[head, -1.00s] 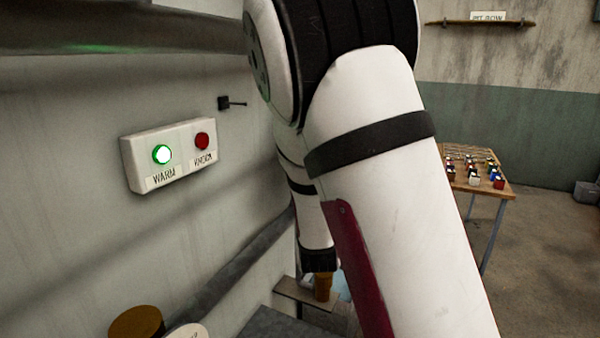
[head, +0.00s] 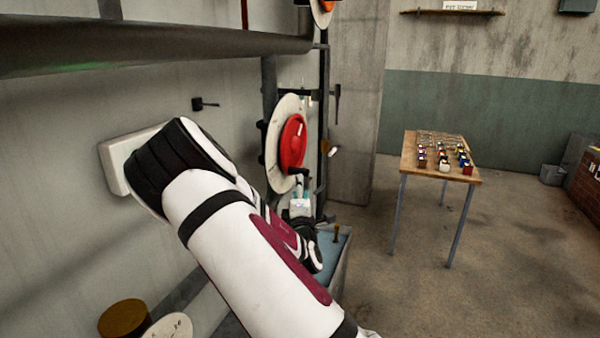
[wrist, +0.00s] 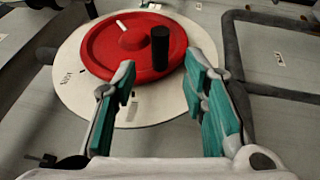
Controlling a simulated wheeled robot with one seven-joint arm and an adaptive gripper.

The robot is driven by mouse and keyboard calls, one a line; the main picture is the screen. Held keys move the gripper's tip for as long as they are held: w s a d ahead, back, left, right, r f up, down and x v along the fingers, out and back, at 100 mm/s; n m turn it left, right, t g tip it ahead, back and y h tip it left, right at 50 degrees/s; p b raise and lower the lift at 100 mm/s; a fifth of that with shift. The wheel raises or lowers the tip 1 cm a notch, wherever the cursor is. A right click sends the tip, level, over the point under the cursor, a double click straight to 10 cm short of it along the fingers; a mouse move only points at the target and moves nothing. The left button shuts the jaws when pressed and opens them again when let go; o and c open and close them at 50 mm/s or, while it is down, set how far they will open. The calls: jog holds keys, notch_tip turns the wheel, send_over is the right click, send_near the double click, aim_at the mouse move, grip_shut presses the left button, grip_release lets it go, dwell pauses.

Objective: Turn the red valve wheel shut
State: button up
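The red valve wheel (head: 292,145) stands upright on a round pale plate (head: 271,160) at the pipes in the head view. In the wrist view the red wheel (wrist: 108,52) lies ahead, with a white pointer mark and a black handle peg (wrist: 160,48) standing out from its face. My gripper (wrist: 161,78) is open and empty, its teal-padded fingers spread. The peg appears between and beyond the fingertips; I see no clear contact. Small lettering on the plate's left edge is hard to read. In the head view my arm partly hides the gripper.
Pipes (head: 325,120) run beside the wheel. My arm covers much of the white wall box (head: 118,165). A blue-topped bench (head: 335,245) stands below the wheel. A wooden table (head: 408,160) with small coloured items is at right; the floor before it is clear.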

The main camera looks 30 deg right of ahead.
aim_at(300, 172)
jog(key=x, duration=0.9)
jog(key=shift+f, duration=0.1)
jog(key=shift+s, duration=0.1)
jog(key=shift+c, duration=0.4)
grip_shut()
